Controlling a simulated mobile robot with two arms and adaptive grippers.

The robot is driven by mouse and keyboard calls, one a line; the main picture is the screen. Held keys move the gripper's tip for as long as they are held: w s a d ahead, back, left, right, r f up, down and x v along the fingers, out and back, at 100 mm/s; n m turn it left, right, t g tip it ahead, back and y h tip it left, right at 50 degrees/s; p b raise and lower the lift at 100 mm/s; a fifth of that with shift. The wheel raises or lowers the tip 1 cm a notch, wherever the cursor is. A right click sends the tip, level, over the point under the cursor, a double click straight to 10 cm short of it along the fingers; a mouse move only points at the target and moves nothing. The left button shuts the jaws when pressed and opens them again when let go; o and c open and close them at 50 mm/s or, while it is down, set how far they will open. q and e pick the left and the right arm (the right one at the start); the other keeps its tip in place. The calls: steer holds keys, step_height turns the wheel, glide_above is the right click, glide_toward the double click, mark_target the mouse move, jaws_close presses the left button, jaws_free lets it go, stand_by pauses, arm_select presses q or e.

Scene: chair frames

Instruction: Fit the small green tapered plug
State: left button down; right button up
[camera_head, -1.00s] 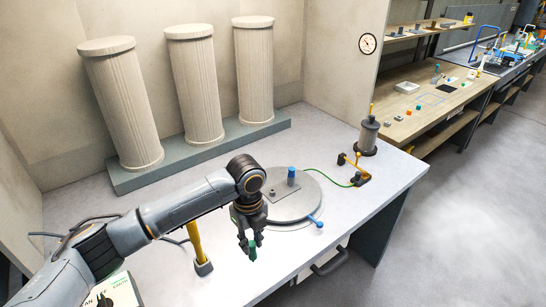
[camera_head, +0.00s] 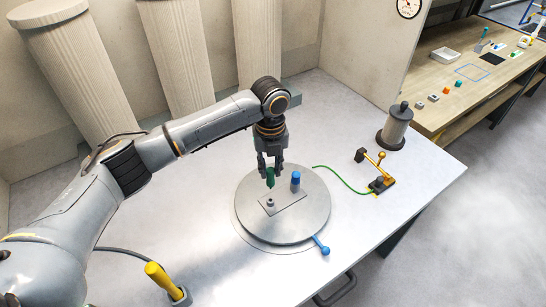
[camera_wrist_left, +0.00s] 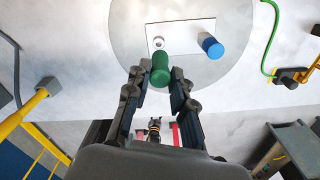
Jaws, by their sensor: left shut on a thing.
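The green plug (camera_head: 270,176) is held in my left gripper (camera_head: 270,170), above the round grey turntable. In the left wrist view the plug (camera_wrist_left: 160,70) sits between the two fingertips (camera_wrist_left: 158,78), with the gripper shut on it. A small grey socket with a hole (camera_head: 270,202) stands on the flat plate (camera_head: 288,206) just below the plug; its ring (camera_wrist_left: 158,42) also shows in the left wrist view just beyond the plug. The plug appears apart from the socket, though the exact gap is hard to judge. My right gripper is not in view.
A blue peg (camera_head: 295,181) stands on the plate close to the right of the plug. The turntable (camera_head: 315,222) has a blue-knobbed lever (camera_head: 322,246). A yellow lever device (camera_head: 379,180) with a green cable and a grey cylinder (camera_head: 396,128) stand right. A yellow handle (camera_head: 163,279) rises at front.

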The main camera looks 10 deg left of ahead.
mark_target(270, 185)
arm_select(q)
steer(key=shift+s+r, duration=0.25)
steer(key=shift+s, duration=0.4)
steer(key=shift+w, duration=0.2)
steer(key=shift+w+f, duration=0.2)
steer(key=shift+f, duration=1)
step_height(270, 185, down, 2)
steer(key=shift+f+b, duration=0.15)
steer(key=shift+b, duration=0.2)
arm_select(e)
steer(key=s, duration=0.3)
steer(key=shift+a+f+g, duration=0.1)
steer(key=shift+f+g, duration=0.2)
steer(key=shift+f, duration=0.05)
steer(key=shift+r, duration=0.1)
